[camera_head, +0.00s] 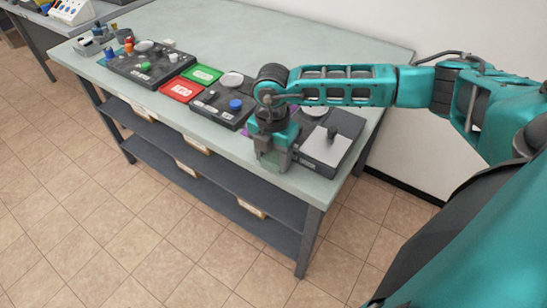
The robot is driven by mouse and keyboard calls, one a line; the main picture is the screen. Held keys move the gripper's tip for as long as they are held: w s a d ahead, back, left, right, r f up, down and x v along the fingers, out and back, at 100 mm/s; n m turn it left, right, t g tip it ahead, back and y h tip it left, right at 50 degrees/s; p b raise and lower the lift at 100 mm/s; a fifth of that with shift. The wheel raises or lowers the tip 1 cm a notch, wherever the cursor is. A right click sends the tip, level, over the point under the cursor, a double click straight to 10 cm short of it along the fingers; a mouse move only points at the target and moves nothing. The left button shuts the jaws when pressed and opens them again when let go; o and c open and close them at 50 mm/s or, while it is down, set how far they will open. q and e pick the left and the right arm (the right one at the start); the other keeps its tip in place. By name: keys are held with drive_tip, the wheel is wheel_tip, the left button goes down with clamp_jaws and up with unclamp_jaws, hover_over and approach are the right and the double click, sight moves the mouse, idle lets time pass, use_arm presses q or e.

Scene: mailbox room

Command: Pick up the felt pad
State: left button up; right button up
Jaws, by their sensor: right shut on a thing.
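My right gripper (272,162) points down at the near edge of the workbench, towards its right end. It is shut on a small, flat green piece, which I take to be the felt pad (271,165). Only a little of the pad shows between the fingers, and I cannot tell whether it touches the bench top. My left gripper is not in view.
The grey-green workbench (245,35) has lower shelves. A device with a light plate (327,146) stands right of my gripper. A dark tray with a blue knob (235,104), red tray (181,90) and green tray (202,74) lie left. The bench's back is clear.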

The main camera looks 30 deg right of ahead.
sight(273, 158)
wheel_tip(273, 158, up, 20)
drive_tip(key=shift+p, duration=0.45)
drive_tip(key=o, duration=0.4)
drive_tip(key=c, duration=0.3)
